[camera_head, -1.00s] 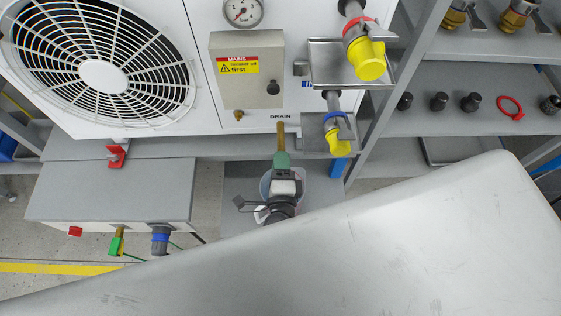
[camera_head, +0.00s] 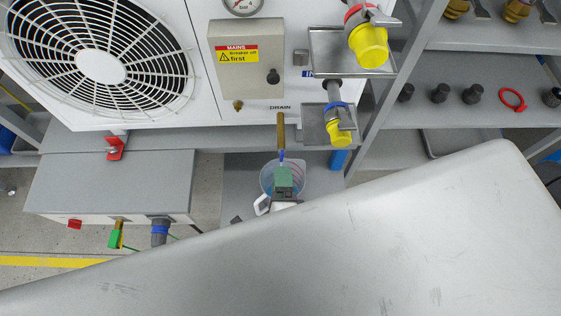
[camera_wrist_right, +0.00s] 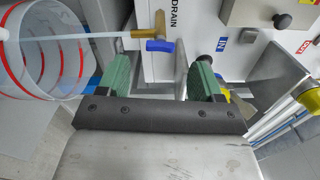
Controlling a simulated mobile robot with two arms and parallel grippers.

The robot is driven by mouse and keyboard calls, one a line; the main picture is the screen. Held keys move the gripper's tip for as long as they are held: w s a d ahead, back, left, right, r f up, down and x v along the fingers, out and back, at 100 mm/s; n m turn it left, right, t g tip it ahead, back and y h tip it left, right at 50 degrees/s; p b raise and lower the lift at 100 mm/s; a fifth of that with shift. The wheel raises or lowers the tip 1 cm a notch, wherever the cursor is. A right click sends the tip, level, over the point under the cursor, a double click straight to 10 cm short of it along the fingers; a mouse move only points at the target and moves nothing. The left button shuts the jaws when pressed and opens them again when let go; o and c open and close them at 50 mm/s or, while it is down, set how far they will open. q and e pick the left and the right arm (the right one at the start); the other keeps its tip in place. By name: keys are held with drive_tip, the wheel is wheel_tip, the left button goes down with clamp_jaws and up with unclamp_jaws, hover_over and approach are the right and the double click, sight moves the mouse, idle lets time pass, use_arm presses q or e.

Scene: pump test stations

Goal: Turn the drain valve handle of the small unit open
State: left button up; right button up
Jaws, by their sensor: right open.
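A brass drain pipe (camera_head: 281,131) hangs under the DRAIN label of the white unit, with a small blue handle (camera_head: 281,155) at its lower end. In the right wrist view the blue handle (camera_wrist_right: 160,45) lies beside the brass valve (camera_wrist_right: 168,31). A pale straight streak, seemingly a liquid stream, runs from the brass outlet into a clear jug (camera_wrist_right: 68,50) with red rings. My right gripper (camera_wrist_right: 160,80) is open; its green fingers stand apart, with the handle beyond the gap, apparently untouched. In the head view only its green part (camera_head: 283,181) shows, before the jug (camera_head: 268,176). My left gripper is out of view.
A grey box (camera_head: 110,180) at lower left carries a green-handled brass valve (camera_head: 117,234). Yellow-capped couplings (camera_head: 369,46) on metal brackets sit right of the drain. A shelf (camera_head: 465,120) with dark fittings stands farther right. A large grey surface hides the lower foreground.

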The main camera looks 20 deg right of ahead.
drive_tip(key=v, duration=0.4)
idle(0.5)
drive_tip(key=s+f+n+g+y+p, duration=0.2)
drive_tip(key=s+f+n+g+y, duration=0.15)
drive_tip(key=f+n, duration=0.55)
drive_tip(key=s+f+n+g+y+p, duration=0.1)
drive_tip(key=s+f+n+g+y, duration=0.2)
drive_tip(key=f+n, duration=0.55)
drive_tip(key=s+d+f+n+g+h+p, duration=0.1)
drive_tip(key=s+d+f+n+g+p, duration=0.1)
drive_tip(key=s+d+f+n+g, duration=0.5)
drive_tip(key=s+d+f+g, duration=0.3)
drive_tip(key=s+d+f, duration=0.4)
drive_tip(key=s+d, duration=0.1)
drive_tip(key=shift+s+d+f, duration=0.15)
drive_tip(key=shift+s+f, duration=0.05)
drive_tip(key=shift+f, duration=0.2)
drive_tip(key=shift+h, duration=0.25)
